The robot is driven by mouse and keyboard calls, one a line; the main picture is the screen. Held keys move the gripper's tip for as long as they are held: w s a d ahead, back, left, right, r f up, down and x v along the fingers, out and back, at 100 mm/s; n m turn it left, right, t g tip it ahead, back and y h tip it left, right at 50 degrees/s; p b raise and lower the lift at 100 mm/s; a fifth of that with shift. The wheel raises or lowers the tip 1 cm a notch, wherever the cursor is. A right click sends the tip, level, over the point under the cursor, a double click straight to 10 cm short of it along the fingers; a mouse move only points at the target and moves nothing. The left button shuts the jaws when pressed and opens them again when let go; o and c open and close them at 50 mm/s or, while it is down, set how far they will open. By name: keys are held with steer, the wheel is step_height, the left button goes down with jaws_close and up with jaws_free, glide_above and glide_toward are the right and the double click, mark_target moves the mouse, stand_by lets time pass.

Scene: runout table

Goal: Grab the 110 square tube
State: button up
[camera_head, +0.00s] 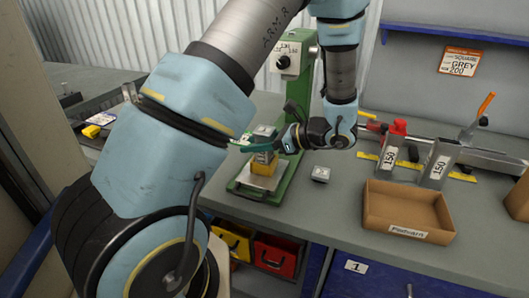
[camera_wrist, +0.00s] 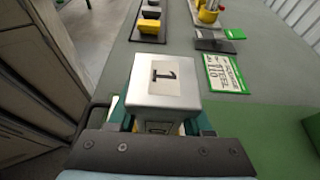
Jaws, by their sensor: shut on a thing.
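My gripper (camera_head: 260,145) is shut on a silver square tube. The square tube (camera_wrist: 160,82) fills the space between the teal fingers (camera_wrist: 162,112) in the wrist view. Its near face carries a pale label with a sideways "1"; the rest of any number cannot be read. In the head view the held tube (camera_head: 264,131) shows as a small grey block at the fingers, above a yellow block (camera_head: 264,166) on the green-edged stand (camera_head: 245,182). Whether the tube touches anything below is hidden.
A green column (camera_head: 293,95) rises close behind my gripper. A small grey block (camera_head: 320,174) lies on the bench to its right. Two tubes marked 150 (camera_head: 390,156) and a cardboard tray (camera_head: 408,213) stand further right. A green-bordered card (camera_wrist: 226,73) lies ahead in the wrist view.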

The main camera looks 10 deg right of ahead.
jaws_close()
steer(key=shift+r, duration=0.1)
